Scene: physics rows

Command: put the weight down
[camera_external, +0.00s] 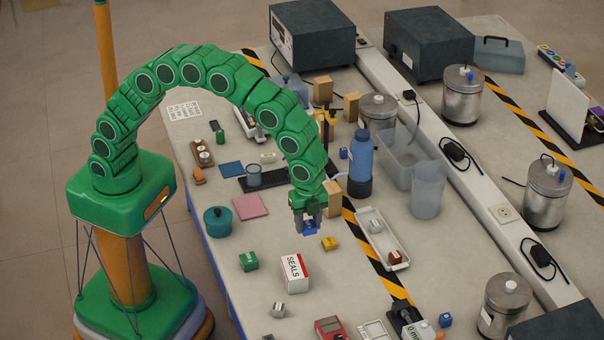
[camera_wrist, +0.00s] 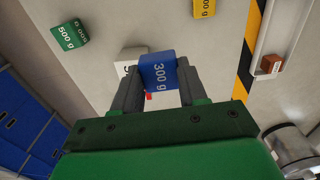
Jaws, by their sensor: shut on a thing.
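My gripper (camera_external: 309,220) hangs at the end of the green arm over the middle of the table. It is shut on a blue weight (camera_wrist: 158,72) marked 300 g, which sits between the two fingers in the wrist view. The blue weight also shows under the gripper in the external view (camera_external: 310,228), and it appears to be held above the table. A green weight (camera_external: 249,261) marked 500 g in the wrist view (camera_wrist: 70,34) stands to the left. A yellow weight (camera_external: 329,243) stands close by on the right.
A white SEALS box (camera_external: 294,273) stands in front of the gripper, partly behind the blue weight in the wrist view. A white tray (camera_external: 383,246) with small weights lies to the right. A blue bottle (camera_external: 361,165) stands behind. Bare table lies left of the box.

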